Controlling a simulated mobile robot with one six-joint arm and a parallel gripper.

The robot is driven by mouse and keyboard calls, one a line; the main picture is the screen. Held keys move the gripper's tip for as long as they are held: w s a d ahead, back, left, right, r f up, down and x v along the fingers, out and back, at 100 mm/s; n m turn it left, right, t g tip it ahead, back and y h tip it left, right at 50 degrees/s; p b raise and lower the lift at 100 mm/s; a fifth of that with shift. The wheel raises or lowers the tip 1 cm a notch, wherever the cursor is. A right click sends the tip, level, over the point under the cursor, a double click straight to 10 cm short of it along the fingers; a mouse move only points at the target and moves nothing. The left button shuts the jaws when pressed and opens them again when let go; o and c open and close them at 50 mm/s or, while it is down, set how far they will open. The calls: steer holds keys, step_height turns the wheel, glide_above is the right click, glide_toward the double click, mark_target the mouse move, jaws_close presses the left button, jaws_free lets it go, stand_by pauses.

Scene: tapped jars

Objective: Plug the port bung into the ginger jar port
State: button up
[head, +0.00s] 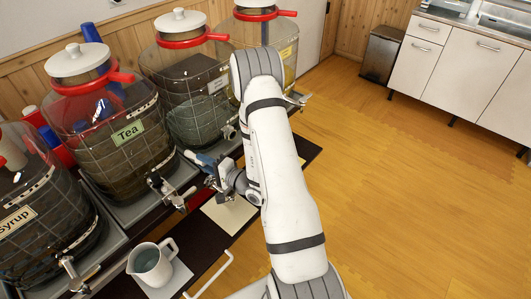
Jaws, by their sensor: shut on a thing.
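My gripper (224,174) is at the front of the third jar (190,90), low down and just left of that jar's tap (230,130). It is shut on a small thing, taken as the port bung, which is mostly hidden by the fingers. A blue and white part (205,160) shows at the fingertips; I cannot tell whether it is bung or finger. No label reads clearly as ginger: the third jar's label (217,85) and the fourth jar's label (287,53) are too small to read. The port itself is hidden, and contact cannot be told.
The Tea jar (108,130) and Syrup jar (35,210) stand to the left, their taps (168,188) jutting forward. A white jug (151,265) stands on a pale mat on the dark shelf below. A bin (381,55) and cabinets (460,65) are far right. The floor between is clear.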

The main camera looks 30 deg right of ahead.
steer(key=shift+d, duration=0.45)
steer(key=s+d+h+b, duration=0.1)
steer(key=s+d+b, duration=0.1)
steer(key=d, duration=0.4)
steer(key=s+d+f+m+t+h+b, duration=0.1)
steer(key=d+b, duration=0.3)
steer(key=d, duration=0.2)
steer(key=s+d+m+b, duration=0.1)
steer(key=s+d+b, duration=0.1)
steer(key=d, duration=0.4)
steer(key=shift+s+f+h+b, duration=0.25)
steer(key=shift+s+h+b, duration=0.15)
steer(key=shift+b, duration=0.1)
steer(key=shift+s+f+b, duration=0.1)
steer(key=shift+f+b, duration=0.05)
steer(key=shift+b, duration=0.5)
steer(key=b+x, duration=0.2)
steer(key=x, duration=0.4)
steer(key=shift+r, duration=0.2)
steer(key=shift+b+x, duration=0.95)
steer(key=shift+x, duration=0.6)
steer(key=o, duration=1.2)
steer(key=shift+c, duration=0.2)
